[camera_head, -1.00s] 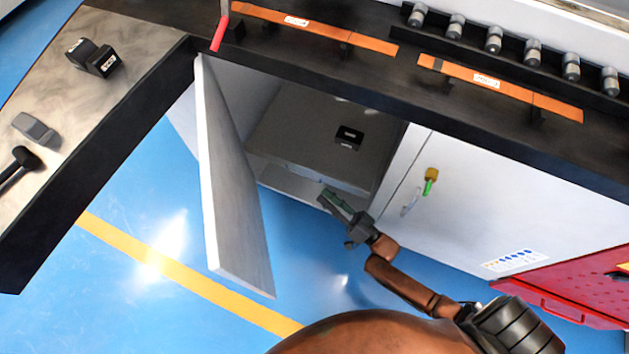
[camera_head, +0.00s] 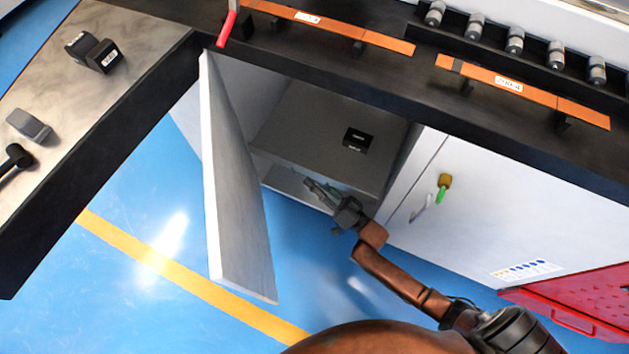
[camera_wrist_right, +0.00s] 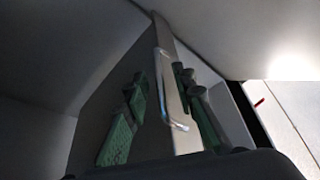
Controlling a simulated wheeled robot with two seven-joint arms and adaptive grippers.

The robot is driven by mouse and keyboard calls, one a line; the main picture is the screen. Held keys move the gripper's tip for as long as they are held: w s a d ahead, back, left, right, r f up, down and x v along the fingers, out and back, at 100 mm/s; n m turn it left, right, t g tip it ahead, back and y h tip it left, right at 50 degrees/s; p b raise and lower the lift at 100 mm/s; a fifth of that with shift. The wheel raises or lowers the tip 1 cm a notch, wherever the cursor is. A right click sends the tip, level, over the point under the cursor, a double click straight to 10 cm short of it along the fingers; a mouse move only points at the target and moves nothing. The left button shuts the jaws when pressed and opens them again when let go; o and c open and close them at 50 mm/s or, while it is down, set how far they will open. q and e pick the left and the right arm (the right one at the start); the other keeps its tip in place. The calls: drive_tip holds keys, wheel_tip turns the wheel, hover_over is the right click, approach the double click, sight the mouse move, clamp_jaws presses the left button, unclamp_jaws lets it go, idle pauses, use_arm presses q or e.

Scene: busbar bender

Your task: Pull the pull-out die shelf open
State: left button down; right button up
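The pull-out die shelf (camera_head: 315,125) is a grey board inside the open cabinet, with a small black block (camera_head: 357,139) on it. In the right wrist view, a shiny bar handle (camera_wrist_right: 163,85) shows on the shelf's narrow front edge. My right gripper (camera_head: 312,186) is at the cabinet opening, just below the shelf's front edge. In the wrist view, the green-padded fingers of my right gripper (camera_wrist_right: 160,82) are apart, one on each side of the handle. I cannot tell whether they touch it. My left gripper is not in view.
The cabinet door (camera_head: 235,180) stands open on the left. The closed right door (camera_head: 480,205) has a key with a green tag (camera_head: 443,188). A dark worktop (camera_head: 390,85) with copper bars overhangs the opening. A red cabinet (camera_head: 580,305) is at lower right. Blue floor in front is clear.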

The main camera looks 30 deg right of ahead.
clamp_jaws()
idle(0.4)
drive_tip(key=shift+s+a, duration=0.1)
drive_tip(key=shift+s, duration=0.05)
